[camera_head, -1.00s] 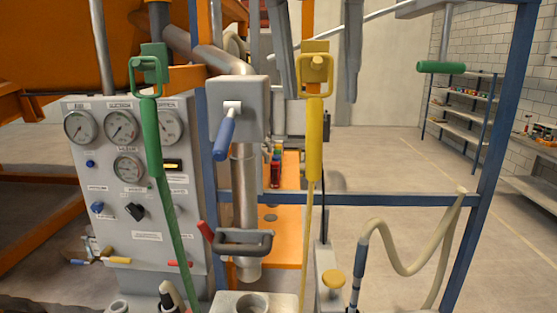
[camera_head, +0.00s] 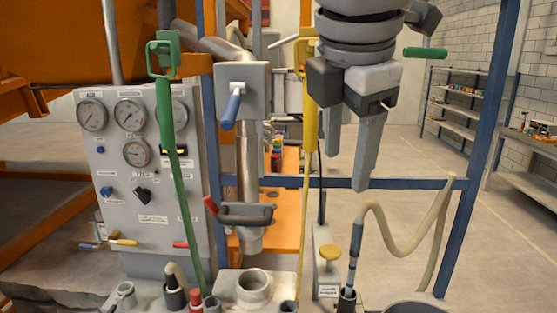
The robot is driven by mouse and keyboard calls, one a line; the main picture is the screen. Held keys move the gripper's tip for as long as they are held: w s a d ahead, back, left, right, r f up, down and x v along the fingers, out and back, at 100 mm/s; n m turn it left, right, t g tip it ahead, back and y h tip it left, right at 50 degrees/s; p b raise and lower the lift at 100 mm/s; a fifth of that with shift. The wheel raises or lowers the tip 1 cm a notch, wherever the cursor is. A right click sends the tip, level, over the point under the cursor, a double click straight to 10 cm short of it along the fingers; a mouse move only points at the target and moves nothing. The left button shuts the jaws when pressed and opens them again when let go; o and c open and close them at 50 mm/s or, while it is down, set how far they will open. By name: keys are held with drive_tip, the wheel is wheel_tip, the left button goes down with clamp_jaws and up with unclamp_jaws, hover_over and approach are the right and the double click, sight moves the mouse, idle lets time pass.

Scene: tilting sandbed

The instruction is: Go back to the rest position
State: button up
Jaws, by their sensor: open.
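My gripper (camera_head: 352,165) hangs from the top of the picture, right of centre, fingers pointing down. Its two fingers are apart and nothing shows between them. The green-handled lever (camera_head: 165,120) stands at the left in front of the gauge panel. A grey box with a blue handle (camera_head: 231,110) sits on the metal pipe between the two levers.
The gauge panel (camera_head: 110,200) stands at left. A blue post (camera_head: 485,130) and a blue crossbar (camera_head: 400,183) frame the right side. A beige hose (camera_head: 400,240) loops below my gripper. Shelves (camera_head: 455,100) stand at the far right. Open floor lies behind the frame.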

drive_tip(key=s+d+f+m+b, duration=0.2)
drive_tip(key=s+d+f+m, duration=0.1)
drive_tip(key=f+m, duration=0.8)
drive_tip(key=s+d+f+m+t+y+b, duration=0.1)
drive_tip(key=s+d+f+m+b, duration=0.1)
drive_tip(key=f+m, duration=0.9)
wheel_tip(320, 180, down, 7)
drive_tip(key=shift+s+d+r, duration=0.1)
drive_tip(key=shift+s+d, duration=0.35)
drive_tip(key=shift+d, duration=0.2)
